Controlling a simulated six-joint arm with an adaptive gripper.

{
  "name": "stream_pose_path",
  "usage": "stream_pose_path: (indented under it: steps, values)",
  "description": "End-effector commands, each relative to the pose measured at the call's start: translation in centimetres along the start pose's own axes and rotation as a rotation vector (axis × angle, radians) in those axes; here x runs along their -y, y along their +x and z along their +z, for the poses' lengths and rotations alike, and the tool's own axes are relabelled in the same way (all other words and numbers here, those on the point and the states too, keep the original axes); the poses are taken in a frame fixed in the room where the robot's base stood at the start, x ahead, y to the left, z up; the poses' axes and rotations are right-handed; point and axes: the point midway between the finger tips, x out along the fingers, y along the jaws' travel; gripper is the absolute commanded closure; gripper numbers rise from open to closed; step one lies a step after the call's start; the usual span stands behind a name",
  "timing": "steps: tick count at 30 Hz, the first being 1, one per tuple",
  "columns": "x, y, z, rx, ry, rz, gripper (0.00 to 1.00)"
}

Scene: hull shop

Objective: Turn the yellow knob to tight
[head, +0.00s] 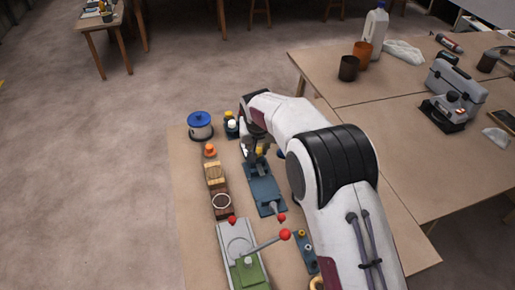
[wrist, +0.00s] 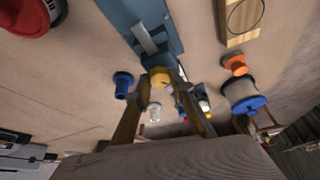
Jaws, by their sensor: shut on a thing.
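The yellow knob (wrist: 160,77) sits at the end of a blue-grey fixture (wrist: 125,12) in the wrist view. My gripper (wrist: 162,82) has one finger on each side of the knob and is shut on it. In the head view the knob (head: 259,151) shows small beside my gripper (head: 254,153), at the far end of the blue-grey fixture (head: 264,188). A grey lever-like part (wrist: 146,40) lies along the fixture. No tight mark can be read, and the knob's turn cannot be told.
A blue-lidded pot (head: 200,127), an orange knob-like piece (head: 210,150) and wooden blocks (head: 214,173) stand left of the fixture. A green-and-grey device with a red-balled lever (head: 285,235) is nearer. Small bottles (head: 231,125) stand just beyond my gripper. My arm covers the bench's right part.

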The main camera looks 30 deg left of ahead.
Motion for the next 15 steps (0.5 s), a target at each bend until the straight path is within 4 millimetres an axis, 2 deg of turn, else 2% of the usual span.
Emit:
stream_pose_path:
  steps: [7,8,9,15]
  values:
    - [-0.01,0.06,0.06,0.001,-0.001,0.000,0.99]
    - [-0.02,0.06,0.06,0.001,-0.001,0.000,0.72]
    - [-0.02,0.06,0.06,0.001,-0.001,0.000,0.62]
    - [-0.01,0.04,0.04,0.001,-0.001,0.000,0.61]
